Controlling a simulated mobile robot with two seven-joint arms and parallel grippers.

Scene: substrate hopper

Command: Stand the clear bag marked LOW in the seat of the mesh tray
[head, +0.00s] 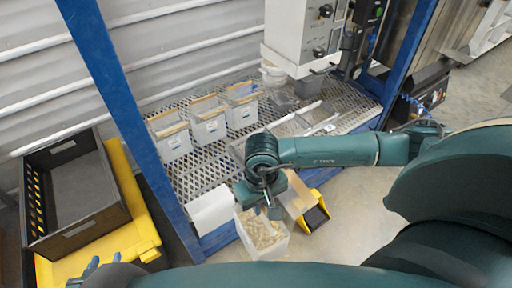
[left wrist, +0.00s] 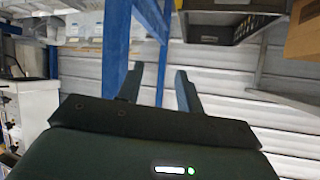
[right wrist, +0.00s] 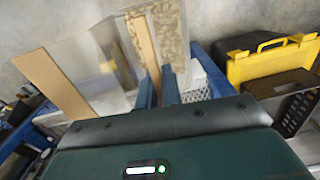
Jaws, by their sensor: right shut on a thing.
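My right gripper (head: 268,208) is shut on the top of a clear bag (head: 262,236) holding pale tan grain. The bag hangs in front of the mesh shelf's near edge; any LOW mark is not legible. In the right wrist view the right gripper (right wrist: 158,92) pinches a tan strip of the bag (right wrist: 172,35). The mesh tray (head: 192,184) appears as the open metal mesh surface inside the blue frame; I cannot make out a seat. My left gripper (head: 92,270) is at the lower left, away from the bag. In the left wrist view it (left wrist: 158,88) is open and empty.
Several grey labelled containers with tan tops, one here (head: 208,120), stand on the mesh. A white box (head: 211,209) sits at its near left corner. A black crate (head: 75,195) rests on a yellow case (head: 135,205). Blue posts (head: 115,80) flank the mesh.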

